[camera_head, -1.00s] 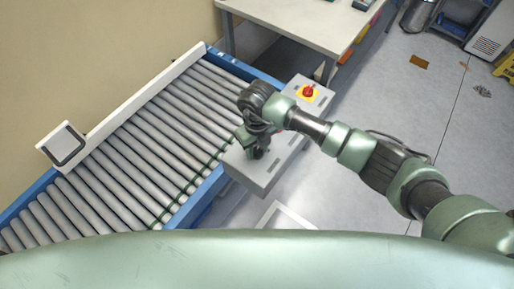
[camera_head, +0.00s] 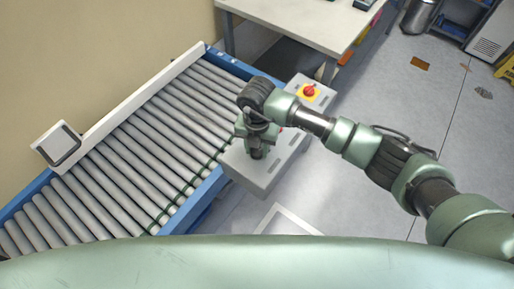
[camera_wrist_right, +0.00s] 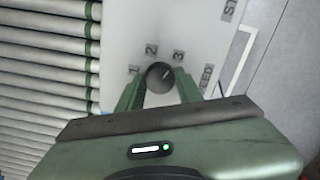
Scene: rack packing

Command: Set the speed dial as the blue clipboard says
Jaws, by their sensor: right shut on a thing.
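The speed dial (camera_wrist_right: 159,77) is a dark round knob on the pale face of the control box (camera_wrist_right: 118,35), with the printed numbers 1, 2 and 3 around its far side. A pale mark on its top seems to point toward the 3 side. My right gripper (camera_wrist_right: 158,90) is shut on the dial, one green finger on each side. In the head view my right gripper (camera_head: 257,152) is over the near part of the grey control box (camera_head: 240,172) and hides the dial. My left gripper and the blue clipboard are not in view.
The roller conveyor (camera_head: 130,150) runs along the left, with a white rail and a small panel (camera_head: 58,145). A table (camera_head: 300,25) stands behind. Open floor (camera_head: 440,140) lies to the right.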

